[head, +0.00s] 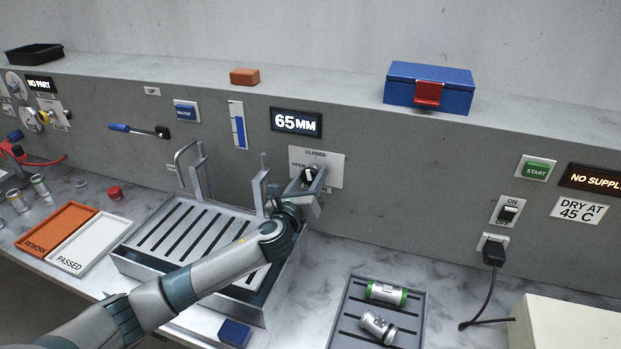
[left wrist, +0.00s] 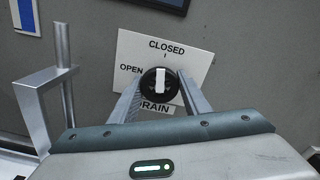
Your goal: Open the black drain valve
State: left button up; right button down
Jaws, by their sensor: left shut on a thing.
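The black drain valve (left wrist: 159,86) is a round knob with a white bar, on a white plate (left wrist: 203,62) marked CLOSED at the top, OPEN at the left and DRAIN below. In the left wrist view its white bar stands close to upright, toward CLOSED. In the head view the valve (head: 309,175) is on the grey wall panel behind the slotted tank. My left gripper (left wrist: 160,90) is shut on the knob, one finger on each side. It also shows in the head view (head: 308,183). My right gripper is not in view.
The slotted metal tank (head: 150,262) with upright handles (head: 197,170) stands just left of my left gripper. A 65 MM display (head: 296,122) is above the valve. A grey tray (head: 420,300) with two metal cylinders lies at the front right.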

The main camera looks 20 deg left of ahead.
pick_arm(q)
jog(key=n, duration=1.1)
jog(key=shift+n, duration=0.4)
jog(key=n, duration=0.4)
jog(key=o, duration=1)
jog(key=shift+o, duration=0.2)
jog(key=shift+s, duration=0.15)
